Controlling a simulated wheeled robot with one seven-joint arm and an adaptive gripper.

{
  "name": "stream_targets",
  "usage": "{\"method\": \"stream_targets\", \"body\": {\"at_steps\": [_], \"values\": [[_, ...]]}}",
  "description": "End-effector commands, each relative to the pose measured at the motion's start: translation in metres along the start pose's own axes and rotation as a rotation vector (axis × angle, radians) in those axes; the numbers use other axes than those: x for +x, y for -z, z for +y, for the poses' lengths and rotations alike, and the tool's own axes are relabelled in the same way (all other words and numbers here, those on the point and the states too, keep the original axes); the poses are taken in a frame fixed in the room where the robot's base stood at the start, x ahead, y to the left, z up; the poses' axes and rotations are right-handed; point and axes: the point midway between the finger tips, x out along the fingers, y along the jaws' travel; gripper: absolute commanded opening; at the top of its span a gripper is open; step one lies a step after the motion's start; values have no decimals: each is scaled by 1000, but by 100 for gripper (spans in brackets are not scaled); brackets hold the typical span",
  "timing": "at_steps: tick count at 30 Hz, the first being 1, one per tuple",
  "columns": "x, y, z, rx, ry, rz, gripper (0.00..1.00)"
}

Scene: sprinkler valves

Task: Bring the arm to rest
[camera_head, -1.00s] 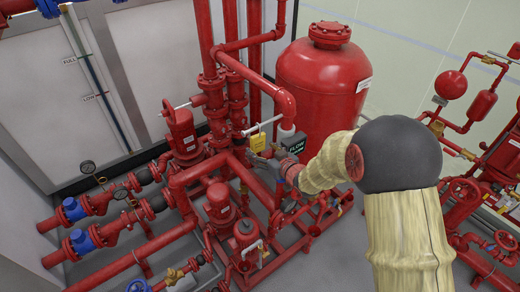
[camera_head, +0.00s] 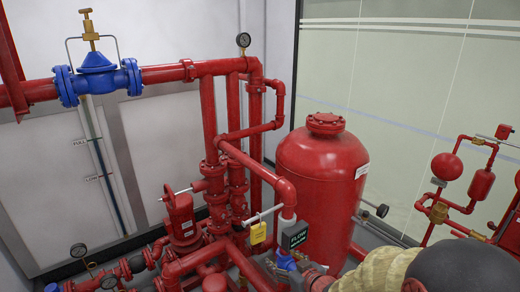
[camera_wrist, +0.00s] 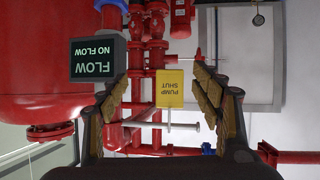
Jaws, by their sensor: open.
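My gripper (camera_wrist: 160,80) is open in the wrist view, with its two dark, tan-padded fingers apart and nothing held between them. A yellow "PUMP SHUT" tag (camera_wrist: 170,89) shows upside down in the gap, beyond the fingers. A dark "FLOW / NO FLOW" sign (camera_wrist: 93,59) is beside the left finger. In the head view the yellow tag (camera_head: 258,233) and the flow sign (camera_head: 295,237) are just above the gripper end of my arm. My arm (camera_head: 375,272) enters at the bottom right; its fingers are small and hard to make out there.
Red pipes (camera_head: 210,120) and a large red tank (camera_head: 322,185) stand close to my arm. A blue valve (camera_head: 97,78) with a brass stem is at upper left. A white lever (camera_head: 264,213) sits by the tag. More red pipework (camera_head: 447,167) stands at right.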

Motion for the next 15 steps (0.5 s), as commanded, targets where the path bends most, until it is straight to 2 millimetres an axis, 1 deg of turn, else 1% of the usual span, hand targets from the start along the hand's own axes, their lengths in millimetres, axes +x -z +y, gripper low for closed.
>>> {"method": "stream_targets", "body": {"at_steps": [1,3,5,6,8,11,12,14,15], "values": [[-2,-23,6,3,-28,-75,65],[-11,-58,17,12,-77,-203,65],[-26,-79,28,22,-124,-308,65],[-38,-90,34,29,-154,-371,65],[-57,-104,41,46,-196,-461,65],[-96,-122,47,83,-256,-596,65],[-112,-127,47,102,-276,-643,65],[-138,-133,44,136,-300,-709,65],[-156,-137,40,161,-312,-749,65]]}}
